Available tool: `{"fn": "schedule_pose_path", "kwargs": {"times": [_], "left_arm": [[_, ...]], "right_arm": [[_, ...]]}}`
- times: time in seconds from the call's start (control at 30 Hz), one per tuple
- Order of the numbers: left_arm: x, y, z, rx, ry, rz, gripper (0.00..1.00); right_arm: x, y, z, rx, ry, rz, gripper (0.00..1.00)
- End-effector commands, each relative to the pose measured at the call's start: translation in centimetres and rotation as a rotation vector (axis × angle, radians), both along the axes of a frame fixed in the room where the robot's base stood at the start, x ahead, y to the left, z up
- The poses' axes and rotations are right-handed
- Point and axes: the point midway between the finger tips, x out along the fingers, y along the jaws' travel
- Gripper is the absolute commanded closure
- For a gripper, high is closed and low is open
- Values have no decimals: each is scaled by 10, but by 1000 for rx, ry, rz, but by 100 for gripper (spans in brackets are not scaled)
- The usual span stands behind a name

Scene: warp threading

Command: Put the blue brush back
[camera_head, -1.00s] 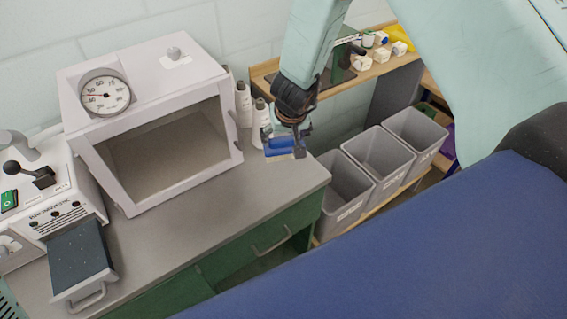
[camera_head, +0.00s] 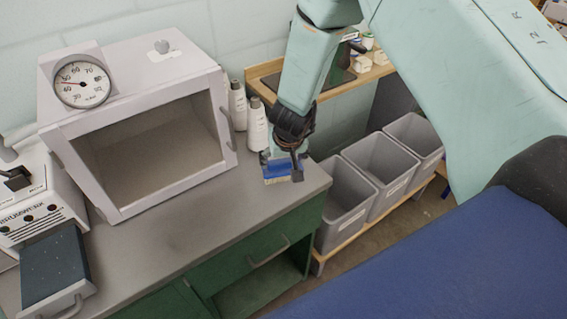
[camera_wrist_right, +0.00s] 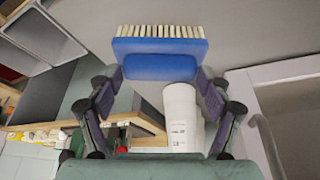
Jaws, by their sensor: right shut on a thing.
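The blue brush (camera_head: 278,169) is in my right gripper (camera_head: 284,164), near the right end of the grey bench top. In the right wrist view the brush (camera_wrist_right: 158,58) has a blue body and a row of pale bristles facing away from the gripper. The two fingers of the right gripper (camera_wrist_right: 160,82) are closed on its sides. In the head view the gripper points down and the brush is at or just above the bench top; I cannot tell whether it touches. My left gripper is not in view.
A white oven-like box (camera_head: 140,112) with a dial stands on the bench (camera_head: 190,232), its front open. Two white bottles (camera_head: 257,125) stand behind the brush. Several grey bins (camera_head: 347,205) are to the right. A shelf (camera_head: 325,84) with small items is behind.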

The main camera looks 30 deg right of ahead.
Motion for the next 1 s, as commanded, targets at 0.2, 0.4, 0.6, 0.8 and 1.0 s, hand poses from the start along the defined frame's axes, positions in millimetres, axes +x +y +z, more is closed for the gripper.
{"fn": "schedule_pose_path", "kwargs": {"times": [0.2, 0.4, 0.6, 0.8, 1.0], "left_arm": [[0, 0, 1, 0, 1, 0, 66], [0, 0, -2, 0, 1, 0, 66], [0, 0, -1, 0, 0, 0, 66], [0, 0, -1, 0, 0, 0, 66], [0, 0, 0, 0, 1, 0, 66]], "right_arm": [[-1, 0, 0, 0, 3, 1, 56], [-1, 0, -4, 0, 3, 1, 19], [-1, 0, -4, 0, 3, 1, 2], [-1, 0, -4, 0, 3, 1, 0], [-1, 0, -2, 0, 3, 1, 0]]}}
